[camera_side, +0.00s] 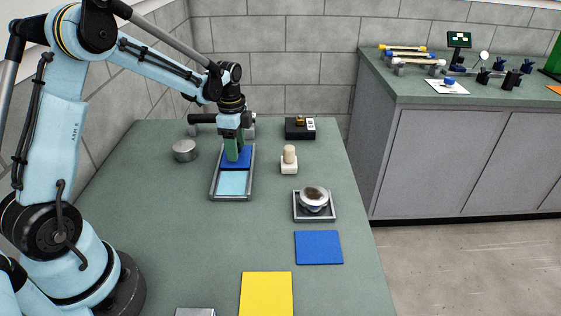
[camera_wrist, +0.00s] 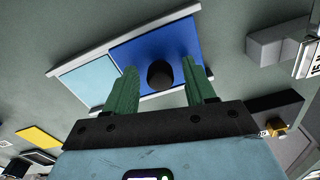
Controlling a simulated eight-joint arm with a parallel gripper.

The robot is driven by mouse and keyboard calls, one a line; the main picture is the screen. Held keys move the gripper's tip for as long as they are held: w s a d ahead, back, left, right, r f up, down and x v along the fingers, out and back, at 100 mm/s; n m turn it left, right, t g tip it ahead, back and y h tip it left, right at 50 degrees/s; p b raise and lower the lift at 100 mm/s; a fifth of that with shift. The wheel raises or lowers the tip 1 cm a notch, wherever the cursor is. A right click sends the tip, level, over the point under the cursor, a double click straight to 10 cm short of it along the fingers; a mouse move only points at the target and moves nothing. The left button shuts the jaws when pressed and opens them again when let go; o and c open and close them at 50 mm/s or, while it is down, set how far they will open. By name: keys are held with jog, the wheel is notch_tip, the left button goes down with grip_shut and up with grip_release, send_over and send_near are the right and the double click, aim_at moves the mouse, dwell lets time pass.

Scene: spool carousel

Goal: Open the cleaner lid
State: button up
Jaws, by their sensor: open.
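The cleaner appears to be a long, shallow grey-framed tray (camera_side: 214,180) on the green table. A dark blue sliding lid (camera_side: 229,163) covers its far part; the near part shows a light blue surface (camera_side: 232,183). In the wrist view the blue lid (camera_wrist: 145,45) carries a black round knob (camera_wrist: 160,74). My gripper (camera_side: 237,158) points down over the lid. Its green fingers (camera_wrist: 159,68) are open, one on each side of the knob, with a gap visible on both sides. In the side view the fingers hide the knob.
A round metal tin (camera_side: 185,151) stands left of the tray. A white block with a beige knob (camera_side: 289,160), a black box (camera_side: 300,129) and a small tray with a dish (camera_side: 314,203) stand right. Blue (camera_side: 318,247) and yellow (camera_side: 266,293) mats lie nearer.

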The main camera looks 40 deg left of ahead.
notch_tip(320, 180, up, 12)
dwell(0.5)
jog(key=s+d+n+t, duration=0.7)
jog(key=s+d+n, duration=0.4)
jog(key=s+d, duration=0.2)
jog(key=shift+s+d+f, duration=0.3)
jog(key=shift+d+f, duration=0.15)
jog(key=shift+d, duration=0.1)
